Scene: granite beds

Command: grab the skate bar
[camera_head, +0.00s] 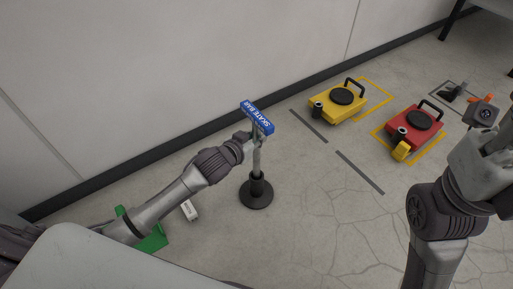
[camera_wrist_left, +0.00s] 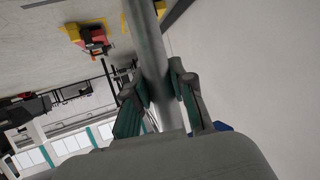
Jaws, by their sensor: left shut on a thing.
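The skate bar (camera_head: 257,162) is a grey upright post on a round dark base, with a blue sign (camera_head: 257,116) reading "SKATE BAR" at its top. It stands on the floor near the wall, in the middle of the head view. My left gripper (camera_head: 255,138) is shut on the post just below the sign. In the left wrist view the post (camera_wrist_left: 148,45) runs between the two fingers, one on each side. My right gripper (camera_head: 490,150) is at the right edge, away from the bar, and its fingers do not show clearly.
A yellow case (camera_head: 329,107) and a red case (camera_head: 420,137) lie on the floor to the right, by yellow floor markings. A small white box (camera_head: 189,210) and a green object (camera_head: 152,240) lie near my left arm. Floor right of the base is clear.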

